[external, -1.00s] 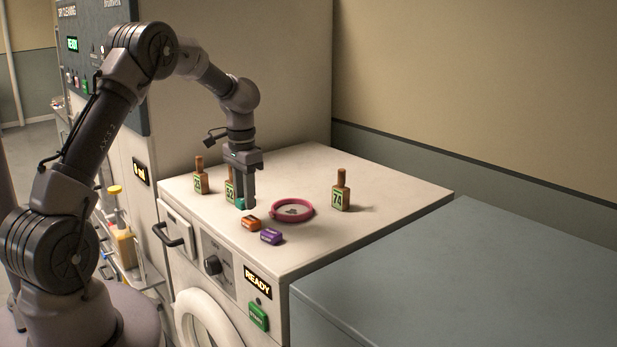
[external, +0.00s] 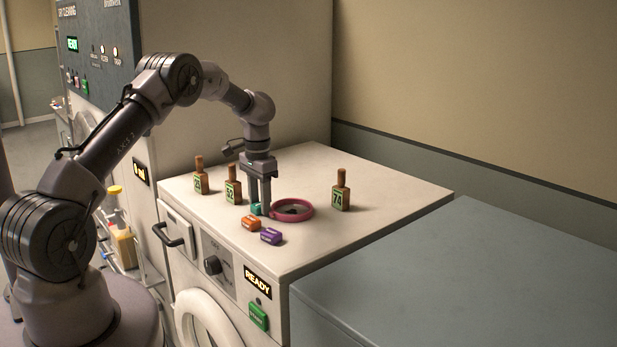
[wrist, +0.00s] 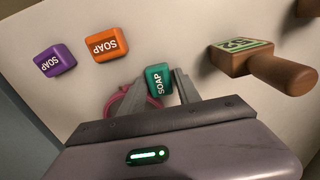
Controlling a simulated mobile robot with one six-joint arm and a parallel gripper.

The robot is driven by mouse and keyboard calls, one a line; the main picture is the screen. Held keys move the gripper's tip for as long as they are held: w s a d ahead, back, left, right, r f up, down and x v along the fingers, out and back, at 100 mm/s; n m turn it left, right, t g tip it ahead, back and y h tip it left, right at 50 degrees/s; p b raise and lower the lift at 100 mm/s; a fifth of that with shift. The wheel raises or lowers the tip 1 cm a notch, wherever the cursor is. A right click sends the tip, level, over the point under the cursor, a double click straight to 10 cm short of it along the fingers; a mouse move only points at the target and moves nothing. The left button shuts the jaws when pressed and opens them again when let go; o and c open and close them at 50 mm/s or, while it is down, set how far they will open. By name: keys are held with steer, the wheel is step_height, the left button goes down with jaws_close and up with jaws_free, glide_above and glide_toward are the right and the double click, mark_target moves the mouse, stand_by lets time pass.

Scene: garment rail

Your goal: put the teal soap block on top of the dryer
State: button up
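The teal soap block (external: 256,209) is between the fingertips of my gripper (external: 261,207), close to the white machine's top (external: 390,200). I cannot tell whether a small gap lies under it. In the wrist view the teal soap block (wrist: 158,80) shows its SOAP label between the two fingers (wrist: 163,88), which look closed on its sides. The white machine has a round door and a READY display. A flat blue-grey top (external: 470,270) stands to its right. No label in view says which one is the dryer.
A pink ring (external: 306,213) lies just right of my gripper. Orange (external: 248,223) and purple (external: 271,236) soap blocks lie in front. Tagged wooden pieces stand left (external: 201,180), beside the gripper (external: 233,188) and right (external: 341,193). The blue-grey top looks clear.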

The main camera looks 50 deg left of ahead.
step_height(320, 180, up, 13)
steer(key=s+d+r+t, duration=0.1)
steer(key=s+d+r, duration=0.3)
steer(key=d+r, duration=0.4)
steer(key=s+d+r+m+t+y, duration=0.1)
steer(key=s+d+r, duration=0.2)
steer(key=s, duration=0.6)
steer(key=s+d+r+m+t+y, duration=0.1)
steer(key=s+d+r, duration=0.3)
steer(key=s+d, duration=0.4)
steer(key=shift+s+r+m+t+p, duration=0.3)
steer(key=shift+s+m+t+p, duration=0.1)
steer(key=shift+m+t, duration=0.1)
steer(key=shift+o, duration=0.9)
steer(key=s+d+f+m+t, duration=0.1)
steer(key=s+f, duration=0.3)
steer(key=s, duration=0.5)
steer(key=shift+s+d+f+t, duration=0.2)
steer(key=shift+d+t, duration=0.15)
steer(key=shift+t, duration=0.05)
steer(key=shift+o, duration=0.7)
steer(key=shift+s+d+f, duration=0.1)
steer(key=shift+d+f, duration=0.05)
steer(key=shift+f, duration=0.1)
